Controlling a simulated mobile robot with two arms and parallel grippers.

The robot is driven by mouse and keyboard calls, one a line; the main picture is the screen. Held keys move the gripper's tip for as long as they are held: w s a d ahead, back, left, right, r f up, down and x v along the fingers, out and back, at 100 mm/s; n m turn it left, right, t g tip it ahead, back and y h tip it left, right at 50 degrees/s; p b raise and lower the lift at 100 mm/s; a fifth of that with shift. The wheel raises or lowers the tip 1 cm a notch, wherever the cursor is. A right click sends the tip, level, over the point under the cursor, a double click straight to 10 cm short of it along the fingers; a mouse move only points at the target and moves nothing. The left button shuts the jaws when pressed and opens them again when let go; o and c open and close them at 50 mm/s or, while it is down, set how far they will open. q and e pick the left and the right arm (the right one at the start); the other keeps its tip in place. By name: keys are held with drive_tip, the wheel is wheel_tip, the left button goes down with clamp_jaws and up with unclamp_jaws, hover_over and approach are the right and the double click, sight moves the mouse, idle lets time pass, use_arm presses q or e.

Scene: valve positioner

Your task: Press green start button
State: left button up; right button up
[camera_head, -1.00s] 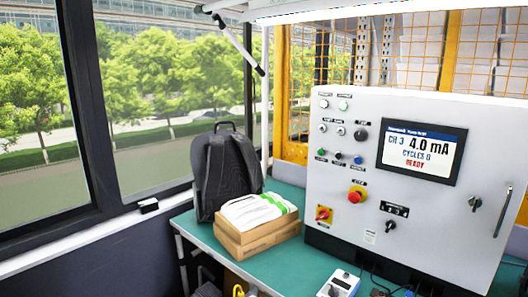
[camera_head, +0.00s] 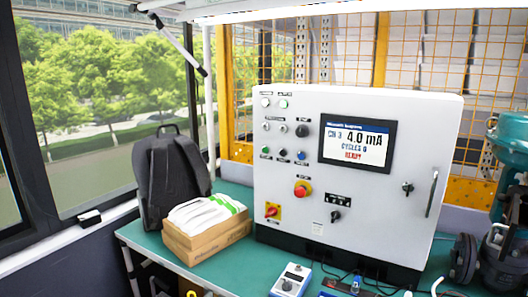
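The small green button (camera_head: 265,150) sits at the left of the lower button row on the front of the white control cabinet (camera_head: 395,215). A black button (camera_head: 283,153) and a blue button (camera_head: 301,155) are to its right. The labels are too small to read. A greenish lamp (camera_head: 283,103) is near the top. The screen (camera_head: 357,142) reads 4.0 mA, CYCLES 0 and READY in red. Neither of my grippers is in view.
A red mushroom button (camera_head: 302,190) and a red-yellow switch (camera_head: 272,211) are below the row. The green table (camera_head: 215,276) holds cardboard boxes (camera_head: 205,240), a black backpack (camera_head: 172,178) and a small meter (camera_head: 291,281). Teal machinery (camera_head: 508,140) stands at the right.

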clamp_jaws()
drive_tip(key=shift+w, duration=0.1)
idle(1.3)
